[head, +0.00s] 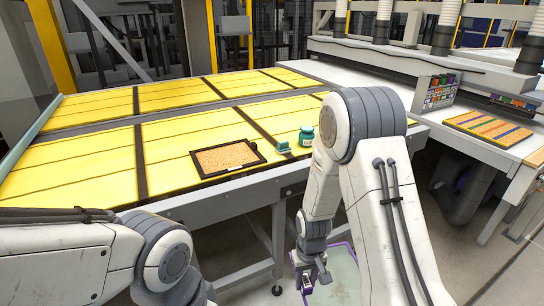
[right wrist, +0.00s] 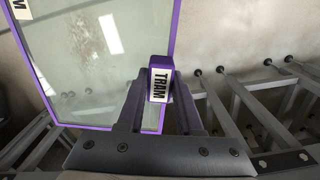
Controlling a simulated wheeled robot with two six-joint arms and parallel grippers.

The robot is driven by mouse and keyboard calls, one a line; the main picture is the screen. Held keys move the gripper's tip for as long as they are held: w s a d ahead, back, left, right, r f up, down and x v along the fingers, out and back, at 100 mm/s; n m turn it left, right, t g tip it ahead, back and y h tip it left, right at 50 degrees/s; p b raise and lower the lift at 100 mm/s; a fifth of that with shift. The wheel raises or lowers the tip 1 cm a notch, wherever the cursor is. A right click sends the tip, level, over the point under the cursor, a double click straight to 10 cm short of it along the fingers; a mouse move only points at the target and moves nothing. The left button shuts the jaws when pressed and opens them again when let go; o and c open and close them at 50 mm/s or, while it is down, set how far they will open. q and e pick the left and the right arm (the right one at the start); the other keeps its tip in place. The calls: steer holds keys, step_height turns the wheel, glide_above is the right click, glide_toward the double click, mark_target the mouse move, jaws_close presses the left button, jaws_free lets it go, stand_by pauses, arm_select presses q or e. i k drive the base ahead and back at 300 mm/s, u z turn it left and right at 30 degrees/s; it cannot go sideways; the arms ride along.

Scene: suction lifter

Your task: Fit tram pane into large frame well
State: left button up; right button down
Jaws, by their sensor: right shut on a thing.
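The tram pane (head: 342,272) is a clear glass sheet with a purple edge, hanging low beside the table in the head view, partly behind my right arm. In the right wrist view the pane (right wrist: 100,60) fills the upper left. My right gripper (head: 314,274) is shut on its purple grip block, labelled TRAM (right wrist: 159,85); the gripper also shows in the right wrist view (right wrist: 159,98). A dark rectangular frame (head: 203,171) with a speckled orange inside lies on the yellow table; I cannot tell whether it is the large frame. My left gripper is out of view.
The yellow table (head: 75,185) has dark dividing strips and a grey metal front edge. A green jar (head: 306,136) and a small teal block (head: 283,148) stand right of the dark frame. An orange and blue striped panel (head: 488,128) lies on the right bench.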

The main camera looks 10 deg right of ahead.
mark_target(226, 158)
steer(key=z, duration=1.8)
steer(key=i, duration=1.25)
steer(key=u, duration=2.05)
